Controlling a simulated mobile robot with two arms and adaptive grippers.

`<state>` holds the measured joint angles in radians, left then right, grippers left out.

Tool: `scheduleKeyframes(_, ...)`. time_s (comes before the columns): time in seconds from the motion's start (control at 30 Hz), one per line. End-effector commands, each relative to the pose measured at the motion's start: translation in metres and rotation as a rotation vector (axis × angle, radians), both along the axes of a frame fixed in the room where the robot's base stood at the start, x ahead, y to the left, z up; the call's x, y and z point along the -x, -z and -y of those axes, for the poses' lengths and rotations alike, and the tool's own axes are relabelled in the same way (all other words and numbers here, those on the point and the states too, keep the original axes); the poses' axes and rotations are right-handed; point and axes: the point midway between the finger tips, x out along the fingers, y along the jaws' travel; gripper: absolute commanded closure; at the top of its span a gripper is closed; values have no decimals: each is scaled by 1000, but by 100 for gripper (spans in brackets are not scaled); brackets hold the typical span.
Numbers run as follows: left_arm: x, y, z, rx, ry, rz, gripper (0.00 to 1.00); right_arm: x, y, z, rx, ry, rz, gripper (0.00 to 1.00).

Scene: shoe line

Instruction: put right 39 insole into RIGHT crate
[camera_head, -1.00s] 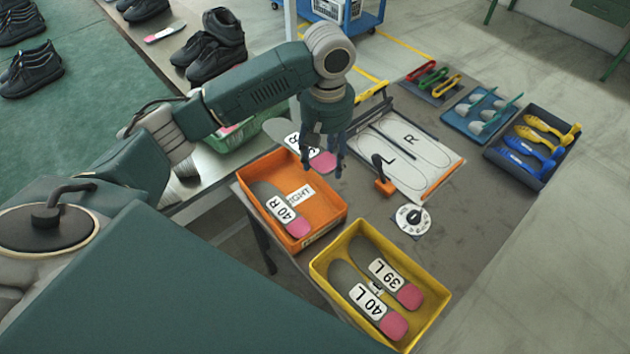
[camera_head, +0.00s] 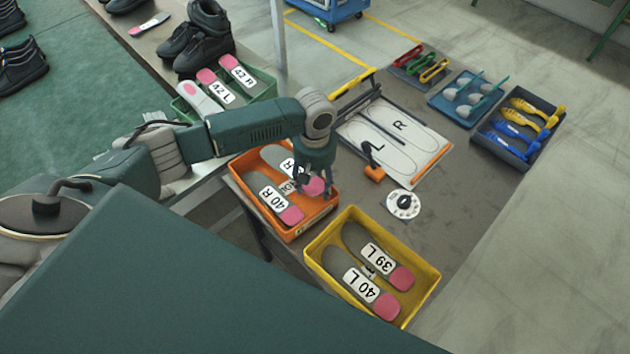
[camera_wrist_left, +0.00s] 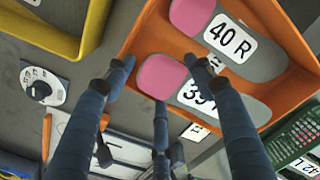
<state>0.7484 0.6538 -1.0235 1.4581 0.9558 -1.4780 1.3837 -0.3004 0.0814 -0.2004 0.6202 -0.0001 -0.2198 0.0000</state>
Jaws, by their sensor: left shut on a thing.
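The orange RIGHT crate (camera_head: 297,231) stands on the table, and a grey insole labelled 40 R (camera_head: 268,192) with a pink heel lies in it. My left gripper (camera_head: 314,190) is over the crate's right part, shut on the 39 R insole (camera_head: 276,155). That insole is over the crate beside the 40 R insole; the gripper hides part of its label. In the left wrist view the 39 R insole's pink heel (camera_wrist_left: 162,76) shows between the fingers, beside the 40 R insole (camera_wrist_left: 228,38). I cannot tell whether it touches the crate floor. My right gripper is not in view.
A yellow crate (camera_head: 428,303) with 39 L and 40 L insoles stands in front. A green crate (camera_head: 262,83) with 42 insoles is behind left. A white L/R board (camera_head: 400,140), a dial (camera_head: 403,204) and tool trays (camera_head: 515,150) lie to the right.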

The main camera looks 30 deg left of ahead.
Motion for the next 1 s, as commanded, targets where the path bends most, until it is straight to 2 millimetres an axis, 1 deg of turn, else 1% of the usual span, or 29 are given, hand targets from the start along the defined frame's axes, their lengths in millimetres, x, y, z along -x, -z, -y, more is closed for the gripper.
scheduleKeyframes(0.17,0,0,0,1,0,1,68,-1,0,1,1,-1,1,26)
scheduleKeyframes(0.63,2,15,0,0,-1,-6,68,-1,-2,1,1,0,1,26)
scheduleKeyframes(0.67,3,15,0,0,-1,-7,42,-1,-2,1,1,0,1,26)
scheduleKeyframes(0.73,4,16,0,-1,0,-10,28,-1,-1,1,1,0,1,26)
scheduleKeyframes(0.77,4,16,0,-1,0,-10,27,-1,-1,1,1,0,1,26)
scheduleKeyframes(1.0,5,16,0,-1,1,-11,27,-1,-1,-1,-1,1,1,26)
